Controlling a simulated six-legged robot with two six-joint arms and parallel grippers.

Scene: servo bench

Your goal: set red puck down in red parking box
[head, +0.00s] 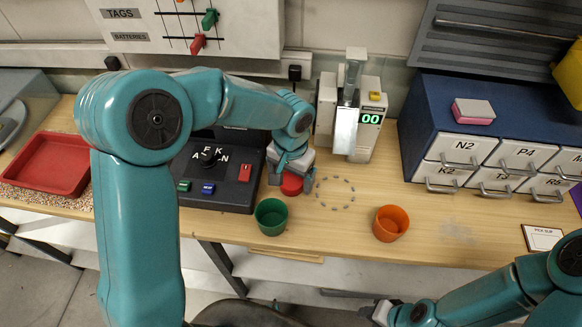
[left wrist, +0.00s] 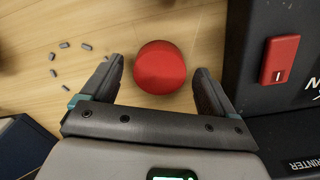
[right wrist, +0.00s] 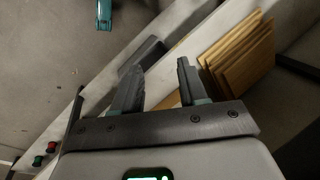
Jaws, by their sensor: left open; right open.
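The red puck (head: 291,184) is on the wooden bench, just right of the black control box. In the left wrist view the red puck (left wrist: 160,66) shows whole, round and smooth, between the finger ends. My left gripper (head: 293,191) is open over the puck, a finger on each side, with bare gaps between fingers and puck. My right gripper (head: 378,312) is open and empty, low off the front of the bench; its spread fingers show in the right wrist view (right wrist: 160,68). I cannot make out a marked red parking box; a red tray (head: 24,174) lies at the far left.
A green cup (head: 271,217) stands close in front of the puck, an orange cup (head: 390,223) further right. A ring of small grey pieces (head: 352,186) lies right of the puck. The control box (head: 245,192) is close on the left. Bench between the cups is clear.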

